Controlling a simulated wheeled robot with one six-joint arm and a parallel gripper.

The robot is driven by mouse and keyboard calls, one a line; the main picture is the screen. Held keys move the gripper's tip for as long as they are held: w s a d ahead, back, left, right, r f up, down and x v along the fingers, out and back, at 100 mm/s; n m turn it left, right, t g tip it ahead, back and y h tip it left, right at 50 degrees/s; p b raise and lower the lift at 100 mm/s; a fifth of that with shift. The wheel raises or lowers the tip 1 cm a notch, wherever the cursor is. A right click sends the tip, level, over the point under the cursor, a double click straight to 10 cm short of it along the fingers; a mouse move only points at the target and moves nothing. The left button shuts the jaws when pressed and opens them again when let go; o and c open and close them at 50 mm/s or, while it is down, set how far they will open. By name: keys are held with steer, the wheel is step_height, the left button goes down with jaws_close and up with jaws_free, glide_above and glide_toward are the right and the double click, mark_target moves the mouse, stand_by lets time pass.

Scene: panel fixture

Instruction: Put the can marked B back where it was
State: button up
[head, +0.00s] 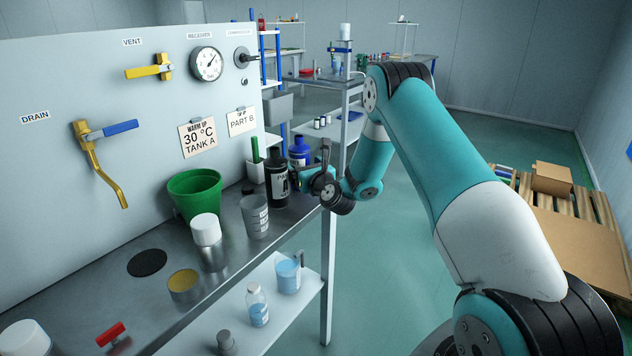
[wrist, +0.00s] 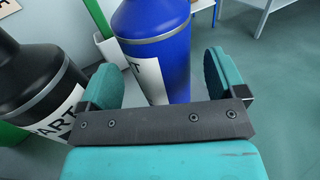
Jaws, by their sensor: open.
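A blue can (head: 299,151) with a white label stands at the far end of the bench, just behind a black can (head: 277,178) with a white label. In the wrist view the blue can (wrist: 160,45) stands upright between and ahead of the fingers, and its label shows only "RT". The black can (wrist: 35,85) is left of the fingers and its label reads "PART". In the head view my gripper (head: 300,176) partly covers the blue can.
A green bucket (head: 194,193), a grey measuring cup (head: 255,216) and a white-capped jar (head: 208,242) stand on the steel bench (head: 120,265). A round dark spot (head: 147,263) lies on the bench. A "top up part B" card (head: 242,121) hangs on the panel (head: 60,80).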

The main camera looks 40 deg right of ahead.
steer(key=s+a+b, duration=0.1)
steer(key=s+b, duration=0.6)
steer(key=s, duration=0.2)
steer(key=shift+s, duration=0.3)
steer(key=shift+a, duration=0.1)
